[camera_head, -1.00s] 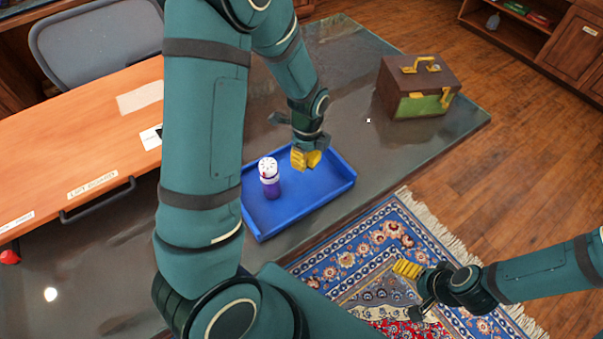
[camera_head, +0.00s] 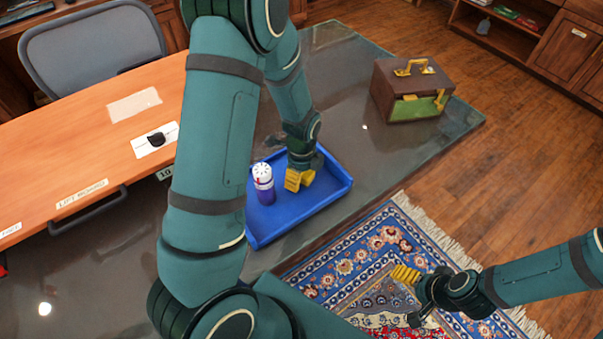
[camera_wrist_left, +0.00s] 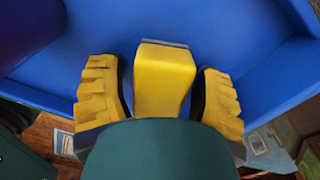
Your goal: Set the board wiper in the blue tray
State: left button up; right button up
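The blue tray (camera_head: 343,188) lies on the dark glossy table. My left gripper (camera_head: 298,180) is low over the tray's right half. In the left wrist view, a smooth yellow block with a grey far edge, seemingly the board wiper (camera_wrist_left: 165,80), sits between the ridged yellow fingers of my left gripper (camera_wrist_left: 162,95). My right gripper (camera_head: 412,295) is open and empty over the rug.
A purple bottle with a white cap (camera_head: 263,185) stands upright in the tray, left of my left gripper. A brown and green box with gold handles (camera_head: 412,88) stands at the table's back right. An orange desk (camera_head: 90,150) is at left. The table between tray and box is clear.

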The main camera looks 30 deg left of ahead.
pick_arm(q)
jog(key=shift+r, duration=0.1)
jog(key=shift+r, duration=0.25)
notch_tip(320, 180, up, 12)
jog(key=p, duration=0.3)
jog(key=shift+f, duration=0.15)
dwell(0.5)
